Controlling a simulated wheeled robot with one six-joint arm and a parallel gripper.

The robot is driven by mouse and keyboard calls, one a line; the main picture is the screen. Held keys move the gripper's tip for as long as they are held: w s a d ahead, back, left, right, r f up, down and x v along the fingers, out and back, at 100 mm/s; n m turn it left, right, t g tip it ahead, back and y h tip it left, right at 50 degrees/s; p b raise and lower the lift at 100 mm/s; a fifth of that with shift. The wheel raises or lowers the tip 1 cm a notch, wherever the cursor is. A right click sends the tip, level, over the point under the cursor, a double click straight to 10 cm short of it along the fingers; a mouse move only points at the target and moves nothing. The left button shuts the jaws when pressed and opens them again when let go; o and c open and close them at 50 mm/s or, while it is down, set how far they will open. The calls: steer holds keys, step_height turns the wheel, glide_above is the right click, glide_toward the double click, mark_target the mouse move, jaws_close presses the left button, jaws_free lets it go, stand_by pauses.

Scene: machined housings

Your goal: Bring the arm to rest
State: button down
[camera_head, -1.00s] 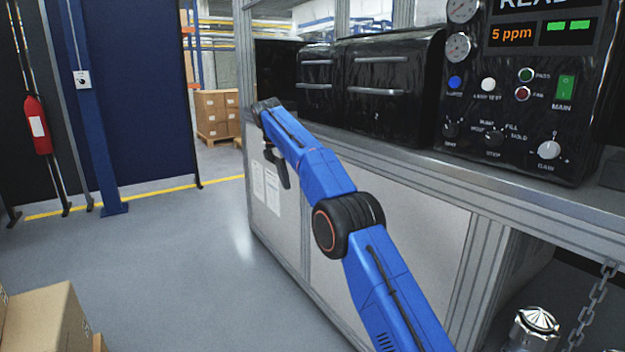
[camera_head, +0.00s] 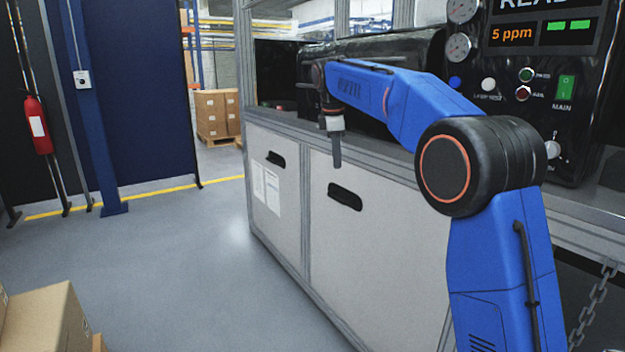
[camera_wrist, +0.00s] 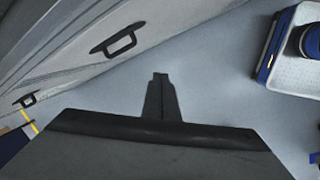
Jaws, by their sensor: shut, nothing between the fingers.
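My gripper (camera_head: 336,155) hangs pointing down at the end of my blue arm, in front of the workbench's white cabinet doors. Its dark fingers are together, with nothing seen between them. In the wrist view the closed gripper fingers (camera_wrist: 161,95) show over the bare grey floor. My arm is bent at its big black joint, and its upper link reaches left in front of the bench top.
The workbench (camera_head: 385,215) stands close to my arm, with a black test panel (camera_head: 540,90) on it. A cardboard box (camera_head: 50,318) is at lower left. A fire extinguisher (camera_head: 37,125) hangs at far left. The floor (camera_head: 185,265) between is clear.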

steer(key=s+d+f+m, duration=0.1)
steer(key=s+d+m, duration=0.3)
steer(key=s, duration=0.5)
steer(key=s+d+f+m+t, duration=0.1)
steer(key=s+d+m, duration=0.1)
steer(key=s+d, duration=0.6)
steer(key=s+d+m, duration=0.3)
steer(key=s+d, duration=0.1)
steer(key=s, duration=0.6)
steer(key=s+d+f+m, duration=0.2)
steer(key=s+f+m, duration=0.2)
steer(key=s+f, duration=0.5)
steer(key=s+d+f+m+t+y, duration=0.1)
steer(key=s+d+f+m, duration=0.2)
steer(key=s+f, duration=0.7)
steer(key=s+m, duration=0.1)
steer(key=s, duration=0.5)
steer(key=shift+d+f+m, duration=0.2)
steer(key=shift+d+m, duration=0.1)
steer(key=shift+m, duration=0.1)
